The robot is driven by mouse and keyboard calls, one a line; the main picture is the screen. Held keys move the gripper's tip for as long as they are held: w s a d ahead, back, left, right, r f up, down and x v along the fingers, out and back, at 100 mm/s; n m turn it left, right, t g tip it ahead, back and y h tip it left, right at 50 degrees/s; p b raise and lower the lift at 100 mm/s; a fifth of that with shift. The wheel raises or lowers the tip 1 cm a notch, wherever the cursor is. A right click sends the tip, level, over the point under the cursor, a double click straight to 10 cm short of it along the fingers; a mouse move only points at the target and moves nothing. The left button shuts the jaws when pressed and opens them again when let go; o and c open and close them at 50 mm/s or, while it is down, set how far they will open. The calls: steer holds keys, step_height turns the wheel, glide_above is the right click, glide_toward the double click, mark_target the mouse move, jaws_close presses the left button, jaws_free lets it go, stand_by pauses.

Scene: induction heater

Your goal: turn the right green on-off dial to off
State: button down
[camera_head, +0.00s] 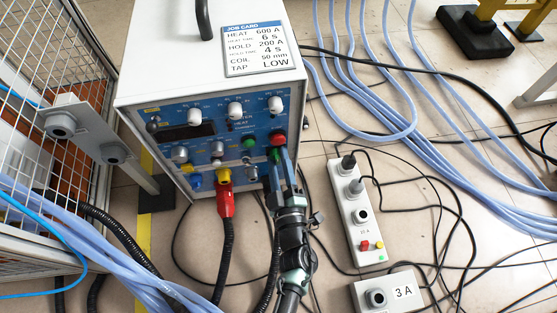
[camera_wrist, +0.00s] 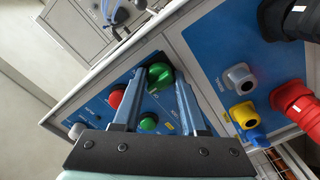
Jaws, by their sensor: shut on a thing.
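The right green on-off dial (camera_head: 274,155) sits at the right side of the blue front panel, just below a red knob (camera_head: 277,139). In the wrist view this green dial (camera_wrist: 160,74) lies between my fingertips. My gripper (camera_head: 282,165) reaches up to the panel from below and is shut on the dial. Its two blue-grey fingers (camera_wrist: 160,82) press on either side of it. The dial's off marking is too small to read.
A red plug (camera_head: 224,202) and a yellow connector (camera_head: 223,176) stick out left of my gripper. A power strip (camera_head: 353,212) and a 3 A box (camera_head: 387,293) are on the floor at right, among loose cables. A mesh cage (camera_head: 45,90) stands at left.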

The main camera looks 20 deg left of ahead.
steer(key=n, duration=0.4)
steer(key=shift+f+n+b, duration=0.1)
steer(key=shift+n+b, duration=0.2)
steer(key=shift+b, duration=0.1)
steer(key=shift+d+n+b, duration=0.1)
steer(key=shift+n+b, duration=0.25)
steer(key=shift+n, duration=1.55)
steer(key=shift+c, duration=2.3)
jaws_free()
steer(key=p+v, duration=0.5)
steer(key=v, duration=0.8)
steer(key=shift+r, duration=0.2)
